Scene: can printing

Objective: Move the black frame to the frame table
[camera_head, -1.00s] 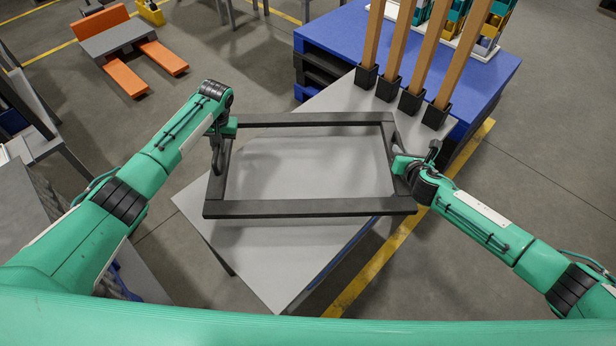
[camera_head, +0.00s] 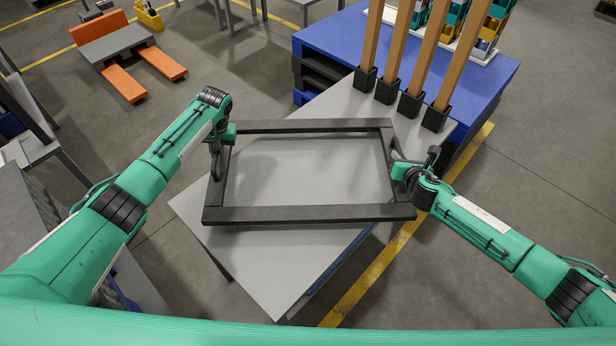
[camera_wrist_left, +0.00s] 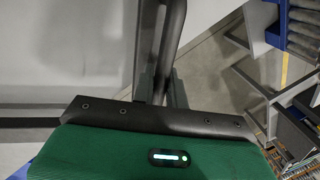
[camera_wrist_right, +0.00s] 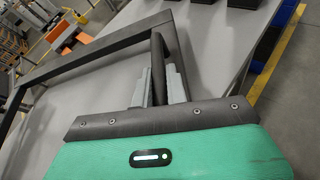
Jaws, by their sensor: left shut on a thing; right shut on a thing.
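The black frame (camera_head: 310,213) is a flat open rectangle over a light grey table (camera_head: 270,265) in the head view. Its left end reaches past the table's left edge. Shadows lie on the table under it; I cannot tell whether it touches the top. My left gripper (camera_head: 217,163) is shut on the frame's left bar, and my right gripper (camera_head: 402,172) is shut on its right bar. The left wrist view shows the left fingers (camera_wrist_left: 160,65) around a dark bar. The right wrist view shows the right fingers (camera_wrist_right: 158,82) at a frame bar (camera_wrist_right: 95,48).
Several wooden posts in black holders (camera_head: 410,102) stand at the grey table's far right side. A blue platform (camera_head: 345,35) is behind it. A low grey stand with orange arms (camera_head: 130,82) sits at the back left. A yellow line (camera_head: 370,275) marks the floor.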

